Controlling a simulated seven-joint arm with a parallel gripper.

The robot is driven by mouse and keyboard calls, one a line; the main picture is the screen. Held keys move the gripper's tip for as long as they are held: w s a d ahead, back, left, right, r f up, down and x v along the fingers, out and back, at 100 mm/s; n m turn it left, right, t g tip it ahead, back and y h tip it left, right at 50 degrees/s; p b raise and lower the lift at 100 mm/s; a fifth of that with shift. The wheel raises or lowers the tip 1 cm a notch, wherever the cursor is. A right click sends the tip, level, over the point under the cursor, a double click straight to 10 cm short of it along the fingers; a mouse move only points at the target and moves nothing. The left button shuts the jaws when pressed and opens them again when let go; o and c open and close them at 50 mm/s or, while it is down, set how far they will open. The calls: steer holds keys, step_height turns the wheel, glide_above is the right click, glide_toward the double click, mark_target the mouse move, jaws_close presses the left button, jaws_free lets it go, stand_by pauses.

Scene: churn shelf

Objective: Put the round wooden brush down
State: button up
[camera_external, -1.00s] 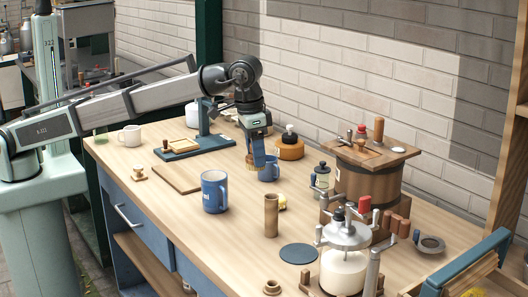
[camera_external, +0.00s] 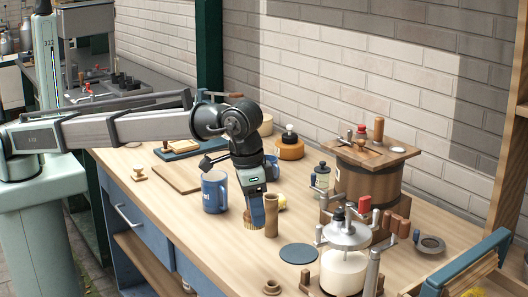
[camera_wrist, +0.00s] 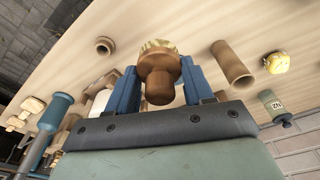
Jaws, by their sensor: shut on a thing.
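The round wooden brush (camera_wrist: 158,68) has a brown turned knob and pale bristles. In the wrist view it sits between the two blue fingers of my gripper (camera_wrist: 160,85), which is shut on it. In the external view my gripper (camera_external: 257,212) points down, with the brush's bristles (camera_external: 249,222) showing low beside the fingers, close to the tabletop. I cannot tell whether the bristles touch the wood. The brush is between the blue mug (camera_external: 213,192) on the left and a wooden cylinder (camera_external: 271,215) close on the right.
A dark round disc (camera_external: 299,253) lies to the front right, near the white churn jar (camera_external: 343,270). A wooden barrel (camera_external: 368,185) stands at the right. A yellow lump (camera_wrist: 277,62) is behind the cylinder. The bench (camera_external: 220,247) is clear in front of the brush.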

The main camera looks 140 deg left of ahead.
steer(key=shift+f, duration=5.1)
steer(key=shift+f, duration=0.1)
steer(key=o, duration=1)
steer(key=shift+o, duration=0.2)
steer(key=r, duration=0.4)
steer(key=d+r, duration=0.1)
steer(key=r, duration=0.7)
steer(key=shift+s+d+r, duration=0.1)
steer(key=shift+s+d, duration=0.05)
steer(key=shift+s, duration=0.15)
